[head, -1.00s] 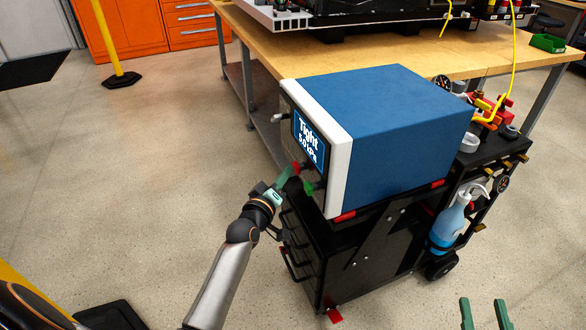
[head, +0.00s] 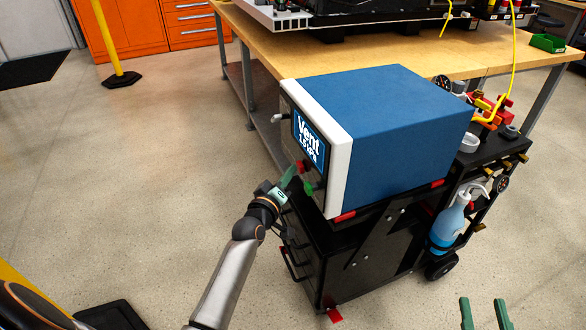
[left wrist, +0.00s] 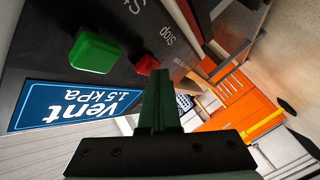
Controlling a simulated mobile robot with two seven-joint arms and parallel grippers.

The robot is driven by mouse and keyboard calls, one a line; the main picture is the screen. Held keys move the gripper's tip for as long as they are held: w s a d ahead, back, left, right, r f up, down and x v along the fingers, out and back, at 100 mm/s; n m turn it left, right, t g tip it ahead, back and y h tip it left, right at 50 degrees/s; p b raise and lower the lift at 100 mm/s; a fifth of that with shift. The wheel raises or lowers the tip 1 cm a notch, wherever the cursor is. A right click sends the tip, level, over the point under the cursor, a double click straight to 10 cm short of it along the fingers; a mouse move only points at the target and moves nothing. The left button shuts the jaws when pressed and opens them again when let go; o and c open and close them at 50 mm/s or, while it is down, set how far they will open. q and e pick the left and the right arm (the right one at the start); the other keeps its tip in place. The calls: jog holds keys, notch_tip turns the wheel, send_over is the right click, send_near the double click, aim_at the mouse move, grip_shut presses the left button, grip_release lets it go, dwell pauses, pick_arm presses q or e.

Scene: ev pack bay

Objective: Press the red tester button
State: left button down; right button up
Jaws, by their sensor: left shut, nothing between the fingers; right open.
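The blue tester (head: 400,110) with a white front frame stands on a black cart. Its screen (head: 309,140) reads "Vent 1.5 kPa"; the screen also shows upside down in the left wrist view (left wrist: 75,105). The red button (head: 303,166) is below the screen, and in the left wrist view (left wrist: 147,65) it lies beside the word "stop". A green button (head: 308,188) sits close by; it also shows in the left wrist view (left wrist: 93,52). My left gripper (head: 290,176) is shut and empty, its tips just in front of the red button, apparently apart. My right gripper (head: 484,312) is open and empty at the lower right.
The black cart (head: 360,255) carries a spray bottle (head: 450,222) on its right side. A wooden workbench (head: 300,50) stands behind the tester. A yellow post (head: 107,40) and orange cabinets (head: 185,22) are at the back left.

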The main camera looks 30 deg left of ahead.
dwell(0.4)
pick_arm(q)
jog(key=shift+s+a+p, duration=0.35)
jog(key=shift+s+a, duration=0.4)
jog(key=shift+s, duration=0.3)
jog(key=shift+a, duration=0.1)
jog(key=s+a, duration=0.1)
jog(key=s, duration=0.1)
jog(key=s+a, duration=0.1)
jog(key=a, duration=0.1)
jog(key=shift+s+p, duration=0.4)
